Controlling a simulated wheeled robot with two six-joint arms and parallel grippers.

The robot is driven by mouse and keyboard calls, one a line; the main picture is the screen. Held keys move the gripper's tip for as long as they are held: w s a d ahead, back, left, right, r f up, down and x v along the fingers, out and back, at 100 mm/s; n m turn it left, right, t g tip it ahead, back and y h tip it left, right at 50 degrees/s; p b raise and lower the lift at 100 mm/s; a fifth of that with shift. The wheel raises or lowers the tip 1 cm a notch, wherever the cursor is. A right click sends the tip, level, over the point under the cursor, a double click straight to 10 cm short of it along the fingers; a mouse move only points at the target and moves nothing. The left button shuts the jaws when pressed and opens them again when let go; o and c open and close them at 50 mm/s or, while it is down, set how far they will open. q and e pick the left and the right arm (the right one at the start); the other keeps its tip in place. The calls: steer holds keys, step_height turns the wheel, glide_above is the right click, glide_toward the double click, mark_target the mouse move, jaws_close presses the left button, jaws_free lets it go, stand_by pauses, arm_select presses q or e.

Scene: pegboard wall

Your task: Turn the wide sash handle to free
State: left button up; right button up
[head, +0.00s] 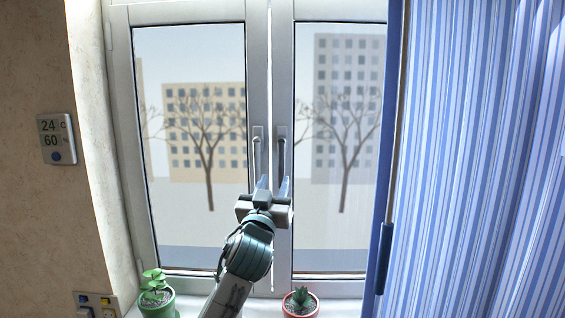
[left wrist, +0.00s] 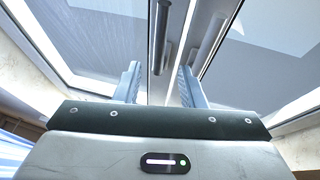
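Two window sashes meet at a middle seam, each with an upright handle pointing down: a pale one (head: 257,155) on the left sash and a dark grey one (head: 282,153) on the right sash. The left sash looks wider, but the curtain side cuts off the right one. My left gripper (head: 273,186) is open and empty, just below the handles in the head view. In the left wrist view, the dark handle (left wrist: 162,35) shows between the spread fingers, ahead of them; I see no contact. The pale handle (left wrist: 207,45) shows to its right. My right gripper is not in view.
A blue striped curtain (head: 480,150) hangs at the right. A green potted plant (head: 156,298) and a red-potted succulent (head: 300,302) stand on the sill. A thermostat (head: 57,138) is on the left wall.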

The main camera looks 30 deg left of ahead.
mark_target(281, 165)
arm_select(q)
steer(key=p+x, duration=0.3)
steer(key=x, duration=0.4)
steer(key=shift+w+a+r, duration=0.1)
steer(key=shift+w+r, duration=0.05)
steer(key=shift+w, duration=0.2)
steer(key=shift+w+a+r+p, duration=0.1)
steer(key=shift+w+a+p, duration=0.15)
steer(key=shift+w, duration=0.25)
jaws_close()
